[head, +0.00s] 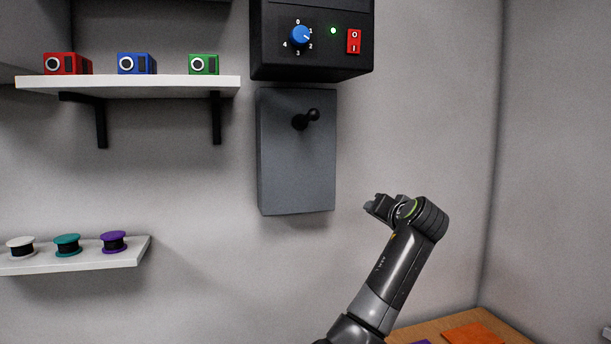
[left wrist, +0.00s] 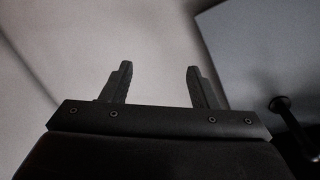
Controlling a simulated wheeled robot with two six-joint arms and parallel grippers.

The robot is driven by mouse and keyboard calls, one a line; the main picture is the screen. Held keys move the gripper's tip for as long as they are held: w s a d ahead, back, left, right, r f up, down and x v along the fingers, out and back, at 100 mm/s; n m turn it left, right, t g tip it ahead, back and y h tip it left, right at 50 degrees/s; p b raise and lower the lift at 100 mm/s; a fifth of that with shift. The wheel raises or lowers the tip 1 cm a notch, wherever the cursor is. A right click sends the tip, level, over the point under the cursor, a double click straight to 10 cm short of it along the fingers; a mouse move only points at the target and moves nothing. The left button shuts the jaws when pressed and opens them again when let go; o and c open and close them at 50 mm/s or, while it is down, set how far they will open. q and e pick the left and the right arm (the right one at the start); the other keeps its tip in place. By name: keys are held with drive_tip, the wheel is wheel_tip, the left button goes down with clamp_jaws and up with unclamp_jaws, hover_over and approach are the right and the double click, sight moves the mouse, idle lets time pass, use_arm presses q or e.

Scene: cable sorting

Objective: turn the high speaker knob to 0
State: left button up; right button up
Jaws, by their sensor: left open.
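A blue knob (head: 301,36) sits on the front of a black speaker box (head: 312,70) high on the wall, with the numbers 0 to 4 around it. Its pointer is too small to read surely. My left gripper (head: 370,205) is below and to the right of the knob, well apart from it. In the left wrist view, its two fingers (left wrist: 157,75) stand apart with nothing between them. The knob is not in the left wrist view. My right gripper is in neither view.
A grey wall panel (head: 275,180) with a black lever (head: 306,119) hangs under the box. Beside the knob are a lit green lamp (head: 333,30) and a red switch (head: 354,41). Two shelves, upper (head: 130,85) and lower (head: 120,260), stand at left.

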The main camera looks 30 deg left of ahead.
use_arm(q)
drive_tip(key=s+d+r+n+y, duration=0.15)
drive_tip(key=s+r, duration=0.25)
drive_tip(key=r, duration=0.5)
drive_tip(key=s+r+n+y, duration=0.1)
drive_tip(key=s+r+n, duration=0.15)
drive_tip(key=r, duration=0.65)
drive_tip(key=n+y+p, duration=0.2)
drive_tip(key=n, duration=0.4)
approach(302, 34)
drive_tip(key=shift+g, duration=0.4)
drive_tip(key=p+x, duration=0.4)
drive_tip(key=p, duration=0.1)
drive_tip(key=p+x, duration=0.2)
drive_tip(key=p, duration=0.1)
drive_tip(key=shift+w+a+r, duration=0.2)
drive_tip(key=shift+w+r, duration=0.05)
drive_tip(key=shift+r, duration=0.15)
drive_tip(key=shift+w+a+f, duration=0.2)
drive_tip(key=shift+w+a, duration=0.3)
drive_tip(key=shift+a, duration=0.1)
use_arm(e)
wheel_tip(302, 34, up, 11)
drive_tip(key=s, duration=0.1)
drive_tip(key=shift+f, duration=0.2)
use_arm(q)
drive_tip(key=c, duration=1)
drive_tip(key=shift+o, duration=0.2)
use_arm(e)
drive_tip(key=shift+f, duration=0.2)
